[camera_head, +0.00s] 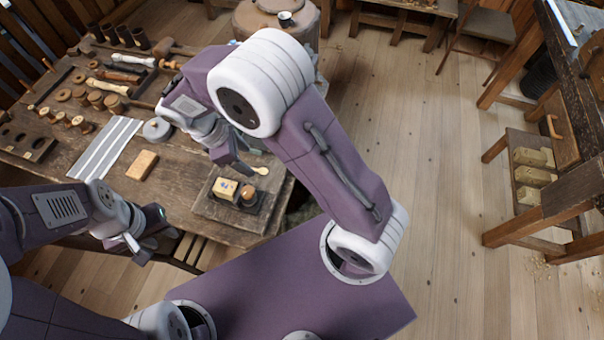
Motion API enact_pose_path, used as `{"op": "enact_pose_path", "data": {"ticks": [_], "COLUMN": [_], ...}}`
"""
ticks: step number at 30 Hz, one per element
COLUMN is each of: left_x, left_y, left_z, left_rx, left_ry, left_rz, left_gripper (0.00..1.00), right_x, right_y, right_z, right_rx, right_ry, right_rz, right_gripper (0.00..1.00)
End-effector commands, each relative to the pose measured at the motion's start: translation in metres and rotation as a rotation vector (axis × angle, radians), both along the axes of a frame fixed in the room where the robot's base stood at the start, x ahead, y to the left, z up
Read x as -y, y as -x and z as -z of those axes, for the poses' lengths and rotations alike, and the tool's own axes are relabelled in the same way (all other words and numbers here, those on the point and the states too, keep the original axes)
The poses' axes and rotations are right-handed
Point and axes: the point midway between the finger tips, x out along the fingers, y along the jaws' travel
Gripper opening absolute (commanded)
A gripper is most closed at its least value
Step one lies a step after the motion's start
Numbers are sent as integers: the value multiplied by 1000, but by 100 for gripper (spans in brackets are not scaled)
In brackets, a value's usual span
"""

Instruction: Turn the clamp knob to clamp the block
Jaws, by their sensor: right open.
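The clamp (238,205) is a small dark fixture on a wooden board (213,210) near the bench's front right corner. A light wooden block (226,187) with a small blue mark sits in it on the left. A round brown knob (249,196) stands at its right side. My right gripper (238,166) is open just behind and above the clamp, apart from the knob. My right forearm partly hides its fingers. My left gripper (142,250) hangs low by the bench's front edge, away from the clamp; its finger gap is too small to read.
Turned spools and tools fill the back left. The floor (430,200) at right is clear.

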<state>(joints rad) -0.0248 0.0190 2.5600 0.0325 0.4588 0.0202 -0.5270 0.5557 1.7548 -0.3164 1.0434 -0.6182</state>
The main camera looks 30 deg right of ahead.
Motion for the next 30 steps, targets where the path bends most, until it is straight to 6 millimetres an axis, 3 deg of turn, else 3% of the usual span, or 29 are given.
{"op": "enact_pose_path", "data": {"ticks": [8,15,21,30], "left_x": [0,0,0,0], "left_y": [0,0,0,0], "left_z": [22,37,42,43], "left_rx": [0,0,0,0], "left_ry": [0,0,0,0], "left_rz": [0,0,0,0], "left_gripper": [36,36,36,36], "right_x": [67,107,116,117], "right_y": [18,57,86,95], "right_z": [-2,10,23,28], "right_rx": [52,135,197,225], "right_ry": [-81,-181,-248,-272], "right_rz": [284,636,895,1001], "right_gripper": [58,58,58,58]}}
